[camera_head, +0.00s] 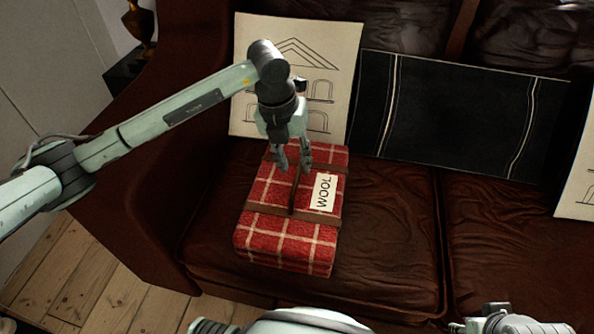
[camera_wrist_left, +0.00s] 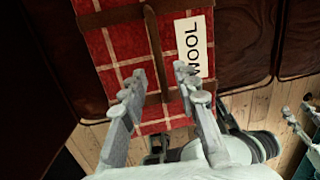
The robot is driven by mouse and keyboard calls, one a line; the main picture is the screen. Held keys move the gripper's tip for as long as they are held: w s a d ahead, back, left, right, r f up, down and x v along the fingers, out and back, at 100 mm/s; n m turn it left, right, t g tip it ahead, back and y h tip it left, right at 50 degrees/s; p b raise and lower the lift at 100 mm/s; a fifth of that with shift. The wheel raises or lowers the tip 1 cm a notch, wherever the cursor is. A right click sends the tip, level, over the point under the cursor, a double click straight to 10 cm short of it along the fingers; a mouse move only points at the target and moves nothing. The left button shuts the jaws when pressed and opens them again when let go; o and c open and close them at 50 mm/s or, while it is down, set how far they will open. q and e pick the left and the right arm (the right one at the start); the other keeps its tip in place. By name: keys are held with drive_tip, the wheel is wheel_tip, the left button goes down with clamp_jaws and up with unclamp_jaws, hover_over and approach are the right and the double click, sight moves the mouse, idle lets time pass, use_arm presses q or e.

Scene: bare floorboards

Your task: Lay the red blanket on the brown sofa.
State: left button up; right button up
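The red blanket (camera_head: 280,240) is a folded plaid bundle with white lines, brown straps and a white WOOL label. It rests on the left seat of the brown sofa (camera_head: 385,250). My left gripper (camera_head: 293,166) is over the bundle's far part, pointing down. Its fingers are apart, with the upright brown strap handle (camera_head: 295,190) below and between them. In the left wrist view, the handle (camera_wrist_left: 155,50) runs between the open fingers (camera_wrist_left: 158,82), and a gap shows on both sides. Parts of my right arm show at the lower right edge; its finger state is unclear.
A cream cushion with a building drawing (camera_head: 300,60) leans on the backrest behind the blanket. A black striped cushion (camera_head: 455,115) stands to its right, and another cream cushion (camera_head: 577,185) is at the right edge. The sofa's left arm (camera_head: 150,170) is beside the seat. Floorboards (camera_head: 70,280) show lower left.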

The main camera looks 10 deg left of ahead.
use_arm(q)
wheel_tip(320, 180, up, 7)
drive_tip(key=shift+s+a+f, duration=0.15)
drive_tip(key=shift+s+a, duration=0.25)
drive_tip(key=shift+a, duration=0.05)
